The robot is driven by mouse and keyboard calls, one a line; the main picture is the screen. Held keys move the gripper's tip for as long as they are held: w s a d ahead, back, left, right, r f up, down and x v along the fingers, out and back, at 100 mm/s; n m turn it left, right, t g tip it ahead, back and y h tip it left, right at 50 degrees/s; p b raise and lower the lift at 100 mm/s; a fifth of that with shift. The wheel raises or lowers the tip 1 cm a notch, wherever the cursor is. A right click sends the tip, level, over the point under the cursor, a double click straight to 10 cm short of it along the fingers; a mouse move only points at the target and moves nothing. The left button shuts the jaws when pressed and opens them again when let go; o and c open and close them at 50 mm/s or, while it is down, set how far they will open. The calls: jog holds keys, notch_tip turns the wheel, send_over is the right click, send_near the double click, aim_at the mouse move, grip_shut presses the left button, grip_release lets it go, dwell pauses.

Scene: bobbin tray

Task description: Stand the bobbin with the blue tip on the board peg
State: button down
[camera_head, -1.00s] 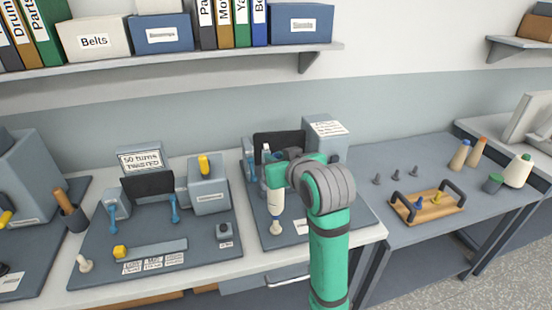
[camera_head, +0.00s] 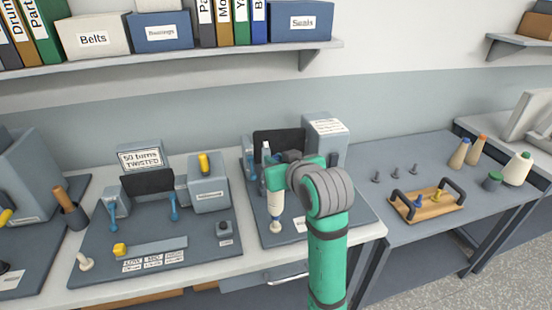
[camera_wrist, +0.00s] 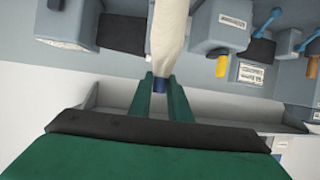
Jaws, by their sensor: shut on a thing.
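Three grey pegs (camera_head: 395,172) stand on the right table. Grey machine housings (camera_head: 208,193) stand left of my arm. A shelf (camera_head: 180,68) runs above.

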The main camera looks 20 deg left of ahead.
jog(key=shift+f, duration=2.05)
jog(key=c, duration=1.6)
grip_release()
jog(key=shift+o, duration=0.2)
jog(key=shift+s, duration=0.1)
jog(key=v, duration=1)
jog(key=shift+s+d, duration=0.2)
